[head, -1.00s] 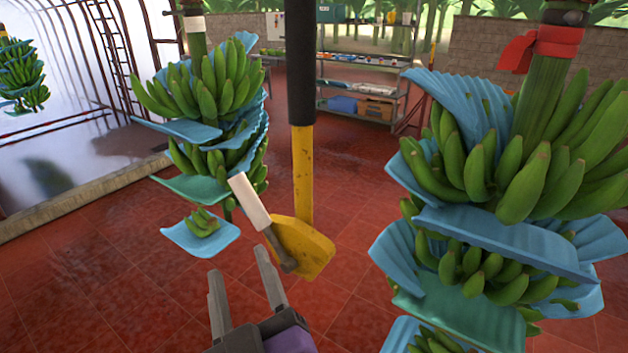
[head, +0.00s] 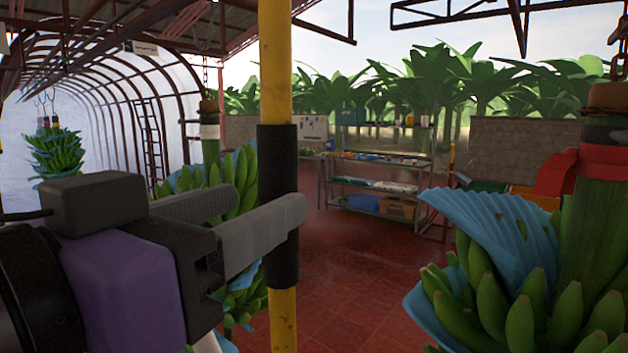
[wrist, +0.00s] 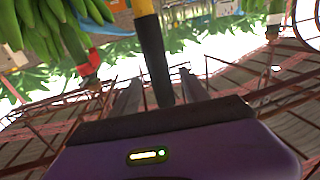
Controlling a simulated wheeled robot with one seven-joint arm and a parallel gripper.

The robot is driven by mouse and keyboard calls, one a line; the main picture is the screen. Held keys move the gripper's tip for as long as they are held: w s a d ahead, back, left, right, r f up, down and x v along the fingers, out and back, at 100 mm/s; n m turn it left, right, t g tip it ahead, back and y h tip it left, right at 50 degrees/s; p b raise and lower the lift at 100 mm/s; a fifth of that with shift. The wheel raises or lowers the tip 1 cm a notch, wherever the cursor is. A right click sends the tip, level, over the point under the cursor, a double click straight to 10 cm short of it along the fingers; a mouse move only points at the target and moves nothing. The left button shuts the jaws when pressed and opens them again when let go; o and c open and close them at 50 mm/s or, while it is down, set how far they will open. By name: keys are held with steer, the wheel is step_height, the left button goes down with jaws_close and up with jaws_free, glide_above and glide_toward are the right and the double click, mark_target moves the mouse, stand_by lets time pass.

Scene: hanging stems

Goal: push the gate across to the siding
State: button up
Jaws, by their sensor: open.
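What I take for the gate is an upright yellow pole with a black sleeve (head: 277,145). It runs from the top of the head view to the bottom; both its ends are out of frame. The black sleeve also shows in the wrist view (wrist: 154,55). My gripper (head: 268,204) is open at sleeve height. The near finger crosses in front of the sleeve and the other finger ends left of it. In the wrist view the sleeve stands between the two open fingers; I cannot tell whether either touches it. The siding is not clearly identifiable.
A banana stem with blue sheets and a red band (head: 590,165) hangs close on the right. Another stem (head: 210,155) hangs behind my gripper, and one (head: 55,155) is far left. Shelves (head: 375,185) stand at the back. Red floor (head: 340,290) is clear between.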

mark_target(295, 187)
steer(key=shift+p+x, duration=1.1)
steer(key=shift+x, duration=2.8)
jaws_close()
